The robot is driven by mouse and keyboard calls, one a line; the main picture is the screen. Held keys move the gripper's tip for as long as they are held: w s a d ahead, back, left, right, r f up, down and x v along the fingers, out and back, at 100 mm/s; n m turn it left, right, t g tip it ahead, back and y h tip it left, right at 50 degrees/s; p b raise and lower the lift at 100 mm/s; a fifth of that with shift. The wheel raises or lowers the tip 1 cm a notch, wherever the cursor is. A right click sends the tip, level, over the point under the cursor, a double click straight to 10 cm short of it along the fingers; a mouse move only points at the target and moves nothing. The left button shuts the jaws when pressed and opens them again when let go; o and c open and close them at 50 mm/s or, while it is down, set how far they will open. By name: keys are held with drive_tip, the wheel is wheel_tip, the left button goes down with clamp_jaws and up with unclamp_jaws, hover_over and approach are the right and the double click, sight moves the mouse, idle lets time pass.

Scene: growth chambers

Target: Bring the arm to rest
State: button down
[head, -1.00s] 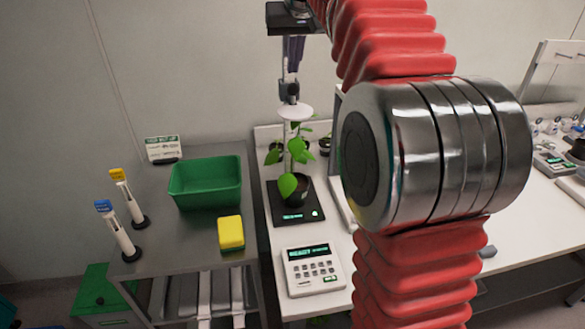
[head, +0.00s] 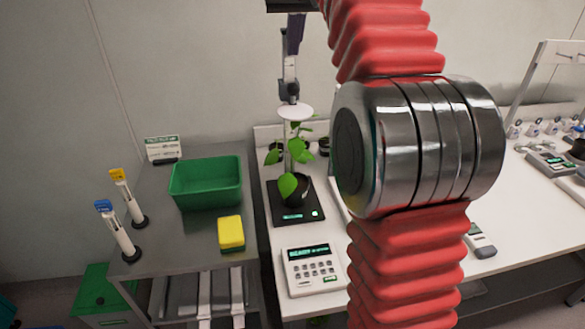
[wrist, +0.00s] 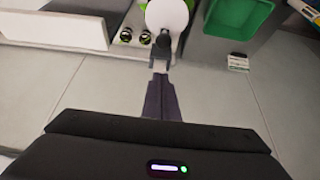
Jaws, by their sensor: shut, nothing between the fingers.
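My gripper (head: 292,52) hangs near the top of the head view, fingers pointing down and closed together with nothing between them. In the wrist view the two dark purple fingers (wrist: 161,82) lie side by side, touching. Behind their tips is a grey jointed stand (head: 288,88) with a white disc (head: 295,111); whether the tips touch it I cannot tell. My red-sleeved arm with its large metal joint fills the right middle of the head view and hides part of the bench.
A potted plant (head: 297,187) stands on a black scale (head: 295,214) under the disc. A keypad box (head: 313,270) is in front. The wall behind is bare.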

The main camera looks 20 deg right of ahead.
drive_tip(key=shift+r, duration=0.4)
idle(0.3)
drive_tip(key=s+a+f+n, duration=0.1)
drive_tip(key=s+a+f, duration=0.35)
drive_tip(key=s, duration=0.45)
drive_tip(key=s+a+f, duration=0.4)
drive_tip(key=s+f, duration=0.2)
drive_tip(key=s, duration=0.3)
drive_tip(key=s+a+f+n+y, duration=0.1)
drive_tip(key=s+a+f, duration=0.3)
drive_tip(key=s+f, duration=1.1)
drive_tip(key=shift+s+f, duration=0.25)
drive_tip(key=shift+f, duration=0.6)
idle(2.0)
